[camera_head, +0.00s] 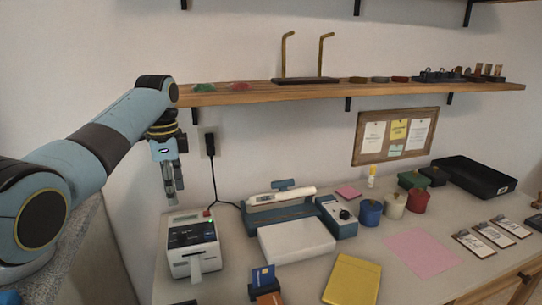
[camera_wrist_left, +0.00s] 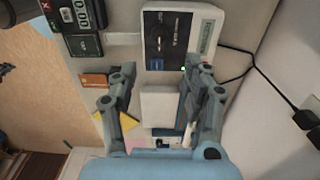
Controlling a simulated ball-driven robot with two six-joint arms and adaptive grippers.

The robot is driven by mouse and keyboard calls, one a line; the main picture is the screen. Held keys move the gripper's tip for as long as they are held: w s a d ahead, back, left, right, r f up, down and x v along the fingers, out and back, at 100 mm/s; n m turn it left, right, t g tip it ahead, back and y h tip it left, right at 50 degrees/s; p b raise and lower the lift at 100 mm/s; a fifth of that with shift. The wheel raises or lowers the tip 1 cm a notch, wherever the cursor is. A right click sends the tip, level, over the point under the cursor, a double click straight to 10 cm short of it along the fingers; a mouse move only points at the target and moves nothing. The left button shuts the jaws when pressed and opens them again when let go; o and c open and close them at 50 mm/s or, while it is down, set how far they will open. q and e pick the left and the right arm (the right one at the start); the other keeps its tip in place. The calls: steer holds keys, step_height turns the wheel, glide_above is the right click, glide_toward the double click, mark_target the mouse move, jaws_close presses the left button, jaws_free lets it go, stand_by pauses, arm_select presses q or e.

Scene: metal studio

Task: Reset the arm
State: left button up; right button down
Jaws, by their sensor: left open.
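My left arm comes in from the left in the head view, with its forearm raised and its wrist bent down. My left gripper (camera_head: 174,190) hangs with its fingers pointing down, above and behind the white card terminal (camera_head: 192,245). In the left wrist view my left gripper (camera_wrist_left: 160,88) has its two fingers spread apart, with nothing held between them. The white terminal (camera_wrist_left: 182,30) lies beyond the fingertips in that view. My right gripper shows in neither view.
A wooden wall shelf (camera_head: 350,88) runs just right of my wrist. A power cable (camera_head: 214,180) hangs from a wall socket close to the gripper. The counter holds a white flat-topped device (camera_head: 296,240), a yellow folder (camera_head: 352,281), colored pots (camera_head: 394,206) and a black tray (camera_head: 474,177).

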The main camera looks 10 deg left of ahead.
arm_select(q)
steer(key=s+d+f+n+t, duration=0.1)
steer(key=s+d+f+n, duration=0.3)
steer(key=s+f, duration=0.8)
steer(key=s+d+r+n+t, duration=0.1)
steer(key=s+d+r+n, duration=0.1)
steer(key=s, duration=0.6)
steer(key=s+d+r+n+t, duration=0.1)
steer(key=s+r+n, duration=0.15)
steer(key=s, duration=0.45)
steer(key=s+d+r+n, duration=0.2)
steer(key=s+r, duration=0.1)
steer(key=s, duration=0.5)
steer(key=s+a+f+b, duration=0.1)
steer(key=f+b, duration=0.1)
steer(key=f, duration=1)
steer(key=s+a+f+g+b, duration=0.1)
steer(key=f+b, duration=0.2)
steer(key=f, duration=0.9)
steer(key=s+a+f+b, duration=0.1)
steer(key=f+b, duration=0.1)
steer(key=f, duration=0.9)
steer(key=s+f+g+b, duration=0.1)
steer(key=s+f+b, duration=0.3)
steer(key=s+f, duration=1.3)
step_height(320, 180, down, 2)
steer(key=shift+s+a+f+n+y, duration=0.1)
steer(key=shift+s+a+n+y, duration=0.2)
steer(key=shift+a+n+y, duration=0.15)
